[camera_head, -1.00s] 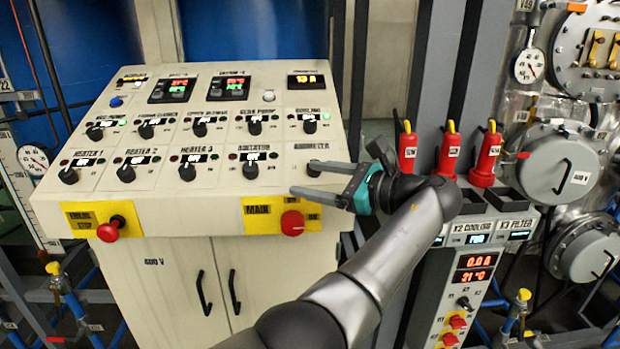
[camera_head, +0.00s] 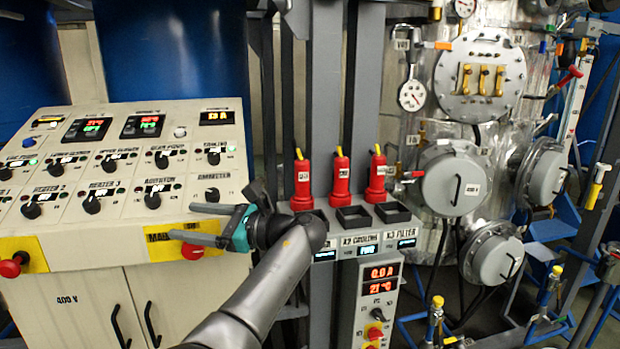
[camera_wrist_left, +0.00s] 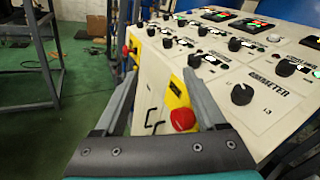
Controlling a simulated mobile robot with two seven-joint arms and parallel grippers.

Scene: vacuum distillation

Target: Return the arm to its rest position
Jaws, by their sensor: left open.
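My left gripper (camera_head: 207,223) is in front of the right end of the control panel (camera_head: 120,225) in the head view. Its two fingers point left, apart and with nothing between them. The ammeter knob (camera_head: 212,195) is just above the upper finger. The red main switch (camera_head: 192,251) is partly hidden behind the lower finger. In the left wrist view, the fingers (camera_wrist_left: 160,95) stand apart, with the red main switch (camera_wrist_left: 183,119) seen between them and the ammeter knob (camera_wrist_left: 242,94) to the right. My right gripper is not in view.
Three red plugs with yellow tips (camera_head: 341,178) stand on a grey socket unit (camera_head: 355,245) right of my gripper. A metal vessel (camera_head: 455,185) with round flanges is further right. A red emergency stop (camera_head: 10,267) is at the panel's left edge. Open floor (camera_wrist_left: 75,75) shows in the wrist view.

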